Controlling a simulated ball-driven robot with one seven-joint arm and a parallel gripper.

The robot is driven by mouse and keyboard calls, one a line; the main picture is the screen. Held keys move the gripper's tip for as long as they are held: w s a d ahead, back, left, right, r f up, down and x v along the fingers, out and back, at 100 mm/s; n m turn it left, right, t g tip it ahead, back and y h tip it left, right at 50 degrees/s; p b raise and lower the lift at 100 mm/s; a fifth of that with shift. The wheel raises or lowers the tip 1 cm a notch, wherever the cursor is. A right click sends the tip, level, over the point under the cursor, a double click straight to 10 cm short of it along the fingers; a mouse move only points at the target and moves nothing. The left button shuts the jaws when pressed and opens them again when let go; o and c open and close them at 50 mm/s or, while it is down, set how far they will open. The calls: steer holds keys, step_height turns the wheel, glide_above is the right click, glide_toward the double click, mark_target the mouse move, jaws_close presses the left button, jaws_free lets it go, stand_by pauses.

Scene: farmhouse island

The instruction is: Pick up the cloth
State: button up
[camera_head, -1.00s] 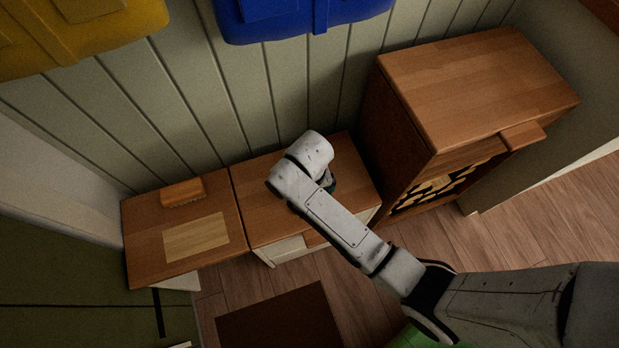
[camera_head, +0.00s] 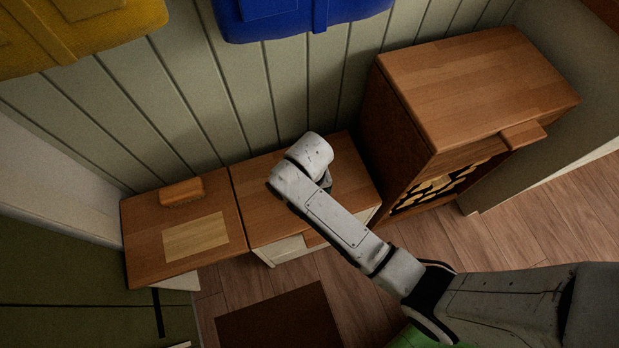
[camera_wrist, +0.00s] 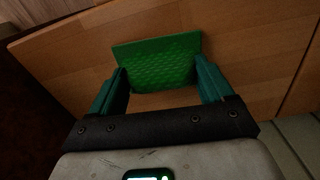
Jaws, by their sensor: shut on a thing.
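The cloth (camera_wrist: 158,54) is a bright green textured sheet in the wrist view. It spans the space between the two teal fingers of my gripper (camera_wrist: 160,72), over a wooden cabinet top (camera_wrist: 85,62). The fingers stand wide apart and are shut on the cloth at its two sides. Whether the cloth touches the wood is hard to tell. In the head view, my arm hides the gripper and the cloth above the middle cabinet (camera_head: 258,192).
A taller wooden cabinet (camera_head: 480,85) with logs inside stands close on the right. A low cabinet on the left bears a brush-like wooden block (camera_head: 181,192) and a pale board (camera_head: 196,237). Blue (camera_head: 290,18) and yellow (camera_head: 75,35) cases hang along the wall.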

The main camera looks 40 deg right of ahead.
steer(key=shift+r, duration=0.1)
step_height(320, 180, up, 10)
steer(key=p, duration=0.3)
steer(key=o, duration=0.5)
steer(key=c, duration=0.4)
